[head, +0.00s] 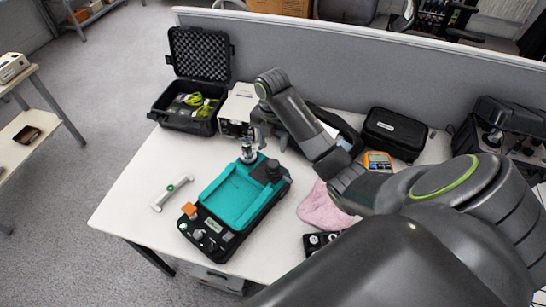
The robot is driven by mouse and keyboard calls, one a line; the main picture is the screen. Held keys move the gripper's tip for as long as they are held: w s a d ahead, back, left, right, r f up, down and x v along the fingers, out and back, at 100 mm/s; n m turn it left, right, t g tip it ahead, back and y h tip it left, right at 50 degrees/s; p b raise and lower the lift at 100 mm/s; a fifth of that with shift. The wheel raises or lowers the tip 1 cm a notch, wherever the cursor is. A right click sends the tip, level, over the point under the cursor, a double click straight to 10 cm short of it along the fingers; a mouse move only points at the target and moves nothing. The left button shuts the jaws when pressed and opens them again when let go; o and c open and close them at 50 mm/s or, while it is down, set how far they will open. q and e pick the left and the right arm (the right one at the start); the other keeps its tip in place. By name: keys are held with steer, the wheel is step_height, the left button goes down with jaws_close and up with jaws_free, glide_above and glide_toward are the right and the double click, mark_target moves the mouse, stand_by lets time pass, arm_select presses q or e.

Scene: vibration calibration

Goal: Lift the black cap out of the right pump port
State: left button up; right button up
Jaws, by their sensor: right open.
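The pump unit, a teal tray (227,192) in a black housing, sits on the white table. A dark, round, cap-like piece (269,170) sits at its far right corner; I take it for the black cap in the right port. My right gripper (262,143) is open, just above and behind the far end of the pump. Its fingertips are small and partly hidden, and I cannot tell whether they touch anything. My left gripper is not in view.
An open black case (187,124) and a white box (238,104) stand behind. A pale handle-like tool (172,193) lies left. A pink cloth (322,210), an orange meter (378,162) and a black pouch (395,132) lie right. A grey partition (330,73) closes the back.

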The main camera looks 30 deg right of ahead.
mark_target(273, 163)
steer(key=shift+f+b, duration=2.7)
steer(key=shift+f, duration=0.35)
steer(key=shift+w+d+f+b, duration=0.1)
steer(key=shift+f+b, duration=0.65)
steer(key=shift+b, duration=0.15)
step_height(273, 163, down, 2)
steer(key=shift+w+d+f+p, duration=0.1)
steer(key=shift+p, duration=0.4)
steer(key=shift+f, duration=0.45)
steer(key=c, duration=0.8)
steer(key=shift+r, duration=1.55)
step_height(273, 163, up, 6)
steer(key=p, duration=0.4)
steer(key=shift+f, duration=0.25)
step_height(273, 163, up, 5)
steer(key=p, duration=0.6)
steer(key=shift+r+p, duration=0.2)
steer(key=shift+p, duration=0.15)
